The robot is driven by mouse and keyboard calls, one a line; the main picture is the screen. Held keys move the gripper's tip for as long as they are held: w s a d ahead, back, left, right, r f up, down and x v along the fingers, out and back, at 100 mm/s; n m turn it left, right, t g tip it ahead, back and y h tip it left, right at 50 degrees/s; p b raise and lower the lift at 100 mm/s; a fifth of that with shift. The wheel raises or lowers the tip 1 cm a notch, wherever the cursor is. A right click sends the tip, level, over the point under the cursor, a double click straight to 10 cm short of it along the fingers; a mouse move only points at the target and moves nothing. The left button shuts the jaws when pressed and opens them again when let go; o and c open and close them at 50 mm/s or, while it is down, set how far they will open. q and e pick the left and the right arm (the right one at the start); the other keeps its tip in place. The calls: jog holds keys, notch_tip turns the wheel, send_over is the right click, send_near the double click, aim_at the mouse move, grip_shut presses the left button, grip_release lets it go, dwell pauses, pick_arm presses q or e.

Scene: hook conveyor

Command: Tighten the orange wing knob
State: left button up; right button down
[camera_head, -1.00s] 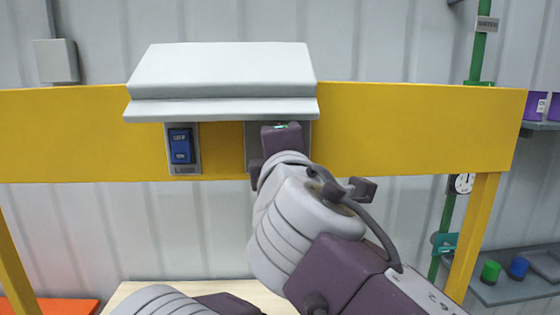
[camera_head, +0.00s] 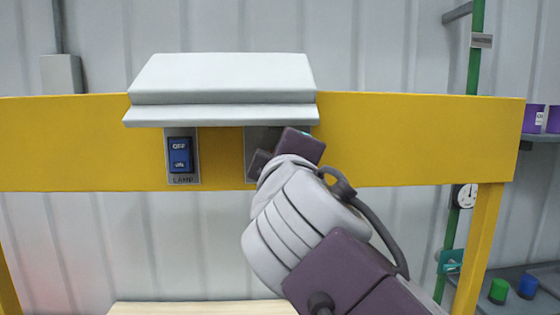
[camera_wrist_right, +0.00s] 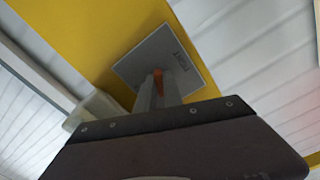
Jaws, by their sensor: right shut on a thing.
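The orange wing knob (camera_wrist_right: 158,82) shows in the right wrist view as a small orange piece in front of a grey labelled plate (camera_wrist_right: 172,52). My right gripper (camera_wrist_right: 158,94) is shut on the knob, its grey fingers on either side of it. In the head view the same plate (camera_head: 252,138) is on the yellow beam under a white hood. There the knob is hidden behind my right gripper (camera_head: 288,150), which is tilted. The plate's label is too blurred to read. My left gripper is out of view.
A blue rocker switch (camera_head: 180,155) labelled LAMP is left of the plate. The white hood (camera_head: 220,85) overhangs both plates closely. The yellow beam (camera_head: 420,140) runs across the view. A green pipe (camera_head: 476,60) and a gauge (camera_head: 467,196) are at the right.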

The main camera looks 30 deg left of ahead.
dwell(0.3)
jog(key=c, duration=1.5)
grip_release()
jog(key=b+v, duration=0.3)
jog(key=v, duration=0.6)
jog(key=shift+b, duration=0.4)
